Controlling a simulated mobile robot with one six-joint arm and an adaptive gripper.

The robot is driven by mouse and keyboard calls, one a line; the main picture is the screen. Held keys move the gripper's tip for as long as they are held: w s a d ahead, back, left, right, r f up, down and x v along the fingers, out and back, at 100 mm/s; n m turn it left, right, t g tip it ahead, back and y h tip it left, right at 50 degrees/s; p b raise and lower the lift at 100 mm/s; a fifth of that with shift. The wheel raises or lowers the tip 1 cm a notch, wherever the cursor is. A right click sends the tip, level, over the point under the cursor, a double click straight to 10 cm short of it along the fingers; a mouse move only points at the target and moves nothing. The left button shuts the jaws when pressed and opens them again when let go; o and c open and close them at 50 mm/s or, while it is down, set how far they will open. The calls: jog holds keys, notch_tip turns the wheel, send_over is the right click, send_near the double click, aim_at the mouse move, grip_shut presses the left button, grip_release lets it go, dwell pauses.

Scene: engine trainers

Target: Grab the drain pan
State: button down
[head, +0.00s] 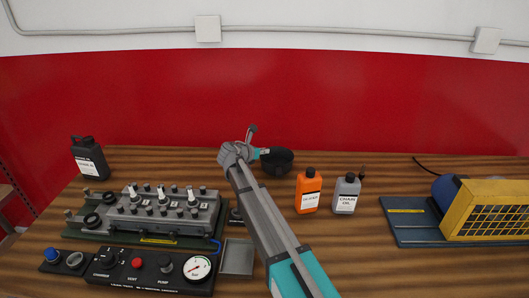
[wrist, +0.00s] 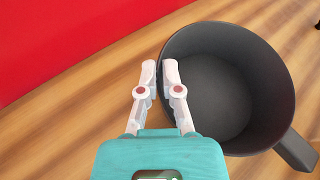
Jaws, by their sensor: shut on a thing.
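The drain pan is a round, dark grey open vessel with a handle. In the head view the drain pan (head: 279,163) is on the wooden bench near the red wall, just right of the end of my arm. In the wrist view the drain pan (wrist: 268,85) is empty, with its handle at the lower right. My gripper (wrist: 160,66) is shut on the pan's left wall, with one finger outside the rim and one inside. In the head view my gripper (head: 263,153) shows at the pan's left side. I cannot tell whether the pan is lifted.
An orange bottle (head: 309,191) and a grey bottle (head: 347,195) stand right of my arm. An engine head (head: 160,212), a control panel (head: 135,272) and a small grey tray (head: 237,259) are left. A black jug (head: 90,158) stands far left, a yellow caged unit (head: 487,212) far right.

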jog(key=shift+r+p, duration=0.35)
jog(key=shift+r, duration=0.35)
jog(key=s+r+p, duration=0.1)
jog(key=r+p, duration=0.1)
jog(key=s+r+p, duration=0.4)
jog(key=shift+a+r+p, duration=0.3)
jog(key=shift+a, duration=0.1)
jog(key=s+a+r+p, duration=0.1)
jog(key=s+r+p, duration=0.2)
jog(key=s, duration=0.5)
jog(key=shift+s+a+r, duration=0.2)
jog(key=shift+s+a, duration=0.05)
jog(key=shift+s, duration=0.15)
